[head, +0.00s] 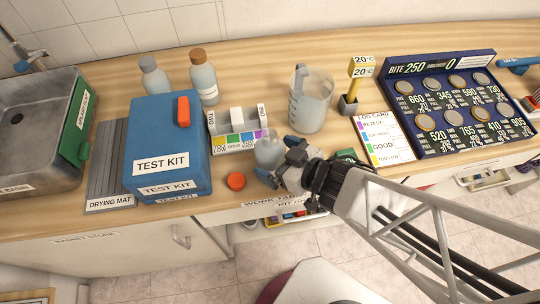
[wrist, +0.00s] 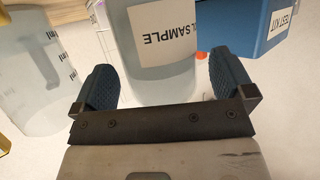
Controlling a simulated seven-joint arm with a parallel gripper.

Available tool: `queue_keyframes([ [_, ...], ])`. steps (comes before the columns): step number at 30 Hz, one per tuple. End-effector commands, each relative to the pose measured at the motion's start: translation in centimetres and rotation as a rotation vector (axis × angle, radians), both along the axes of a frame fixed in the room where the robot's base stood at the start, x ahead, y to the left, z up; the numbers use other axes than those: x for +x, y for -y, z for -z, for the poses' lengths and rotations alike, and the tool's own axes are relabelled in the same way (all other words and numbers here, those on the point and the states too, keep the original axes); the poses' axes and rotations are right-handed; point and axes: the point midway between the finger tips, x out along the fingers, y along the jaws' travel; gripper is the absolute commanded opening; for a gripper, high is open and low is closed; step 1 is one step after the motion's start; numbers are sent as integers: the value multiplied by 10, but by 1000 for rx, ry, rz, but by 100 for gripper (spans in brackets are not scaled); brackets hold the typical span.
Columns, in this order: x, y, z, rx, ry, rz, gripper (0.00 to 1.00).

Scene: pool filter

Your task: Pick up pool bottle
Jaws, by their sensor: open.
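The pool bottle (head: 268,152) is a pale, translucent, uncapped bottle standing near the counter's front edge. In the wrist view the bottle (wrist: 165,75) fills the middle, with a white label whose upside-down text reads "SAMPLE". My gripper (head: 280,161) is at the bottle's right front side in the head view. In the wrist view my gripper (wrist: 162,72) is open, with one blue finger on each side of the bottle. I cannot tell whether either finger touches it. The bottle's lower part is partly hidden by my gripper in the head view.
An orange cap (head: 236,181) lies left of the bottle. A blue test kit box (head: 160,140) stands further left, a colour chart stand (head: 222,146) behind, and a measuring jug (head: 311,100) behind right. Two capped bottles (head: 203,80) stand at the back. A log card (head: 383,138) lies right.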

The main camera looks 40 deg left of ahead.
Motion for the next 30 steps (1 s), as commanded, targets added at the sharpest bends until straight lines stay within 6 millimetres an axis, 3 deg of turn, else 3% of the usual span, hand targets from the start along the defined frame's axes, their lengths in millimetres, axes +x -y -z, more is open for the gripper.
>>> queue_keyframes([
  [9,2,-17,7,0,1,-1,100],
  [27,2,-18,7,0,1,0,100],
  [30,2,-18,7,0,1,0,85],
])
